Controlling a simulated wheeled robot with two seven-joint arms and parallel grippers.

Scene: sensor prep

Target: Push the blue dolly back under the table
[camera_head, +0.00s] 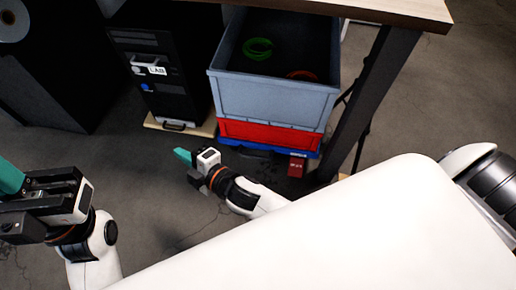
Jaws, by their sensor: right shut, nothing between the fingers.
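The blue dolly (262,147) shows as a low strip at floor level, under a red crate (268,132) with a grey-blue crate (272,103) stacked on top. The stack stands beside the table leg (368,92), with its rear part below the tabletop (385,9). My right gripper (184,156) has teal fingers, is shut and empty, and is over the floor to the left of the dolly, apart from it in the picture. My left gripper (12,180) is at the left edge, partly cut off; its finger gap is not clear.
A black computer tower (158,75) stands on a wooden board (205,129) left of the crates. A small red box (297,167) is at the dolly's front right. Green and orange coils lie in the top crate. The floor (130,165) between my grippers is clear.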

